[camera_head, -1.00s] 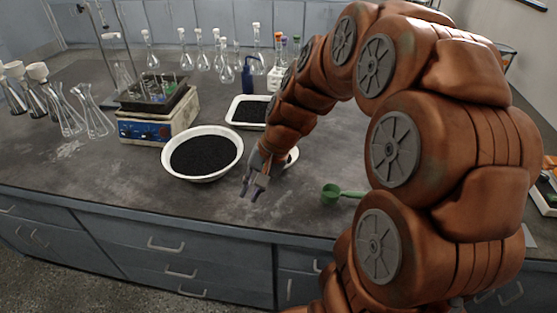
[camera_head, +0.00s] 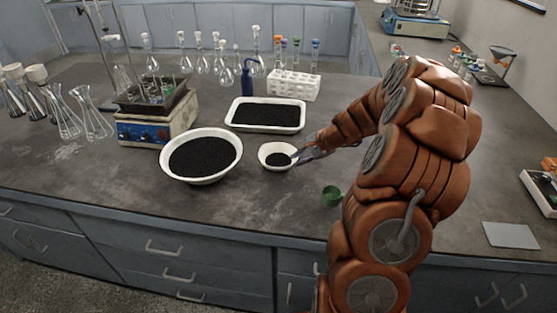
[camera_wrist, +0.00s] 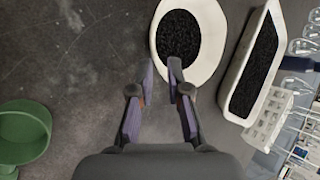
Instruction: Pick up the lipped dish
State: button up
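The dish, a small white one with dark granules inside (camera_head: 268,152), sits on the grey bench between the large white bowl and my arm. My gripper (camera_head: 303,158) is at its right rim. In the wrist view the dish (camera_wrist: 212,38) is at the top, and my gripper (camera_wrist: 161,66) points at its near edge. The two fingers lean inward with a narrow gap between their tips. The tips appear close to the rim; whether they touch it I cannot tell. Nothing is seen clamped between them.
A large white bowl of dark granules (camera_head: 201,178) stands left of the dish. A white rectangular tray (camera_head: 266,130) lies behind it, near a white tube rack (camera_head: 294,84). Glass flasks and a blue-fronted device (camera_head: 144,131) stand further left.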

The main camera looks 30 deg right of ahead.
aim_at(290, 165)
jog(key=x, duration=0.2)
jog(key=p+x, duration=0.1)
jog(key=x, duration=0.2)
jog(key=shift+s+a, duration=0.15)
jog(key=shift+a, duration=0.25)
jog(key=shift+f+p, duration=0.3)
jog(key=shift+c, duration=0.2)
grip_shut()
